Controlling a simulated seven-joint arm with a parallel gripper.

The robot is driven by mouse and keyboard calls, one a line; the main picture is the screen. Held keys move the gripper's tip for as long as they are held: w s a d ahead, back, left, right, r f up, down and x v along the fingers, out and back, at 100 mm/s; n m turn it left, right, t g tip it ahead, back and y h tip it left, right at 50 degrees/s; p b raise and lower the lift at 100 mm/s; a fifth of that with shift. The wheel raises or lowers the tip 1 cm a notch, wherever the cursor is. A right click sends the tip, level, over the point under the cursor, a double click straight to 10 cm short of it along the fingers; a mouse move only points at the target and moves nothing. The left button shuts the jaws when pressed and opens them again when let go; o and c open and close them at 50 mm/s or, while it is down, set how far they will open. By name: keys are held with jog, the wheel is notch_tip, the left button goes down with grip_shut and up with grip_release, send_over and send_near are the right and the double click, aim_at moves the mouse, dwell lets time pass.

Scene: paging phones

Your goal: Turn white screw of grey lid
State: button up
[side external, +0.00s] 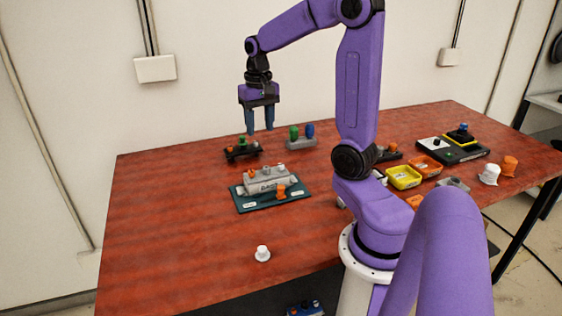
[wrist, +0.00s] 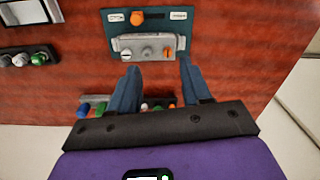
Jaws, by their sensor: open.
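The grey lid (side external: 268,184) sits on a dark teal board (side external: 250,203) on the red table. On its top are three screws: an orange one (side external: 252,173), a grey one (side external: 267,170) and a white one (side external: 281,169). In the wrist view the grey lid (wrist: 148,41) is ahead of the fingertips, with the white screw (wrist: 126,55) on its left and the orange one (wrist: 168,53) on its right. My gripper (side external: 260,130) is open and empty, pointing down, above and behind the lid. Its fingertips also show in the wrist view (wrist: 158,66).
An orange knob (side external: 281,190) stands on the board in front of the lid. Behind are a black block (side external: 242,155) with coloured knobs and a grey block (side external: 301,144) with green and blue knobs. A white piece (side external: 262,253) stands near the front. The left table area is clear.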

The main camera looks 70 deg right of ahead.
aim_at(281, 164)
jog(key=s+d+m, duration=0.2)
jog(key=d+m, duration=0.3)
jog(key=d, duration=0.5)
jog(key=f, duration=1.6)
jog(key=shift+a+f, duration=0.3)
jog(key=shift+f, duration=0.1)
jog(key=shift+c, duration=0.3)
grip_shut()
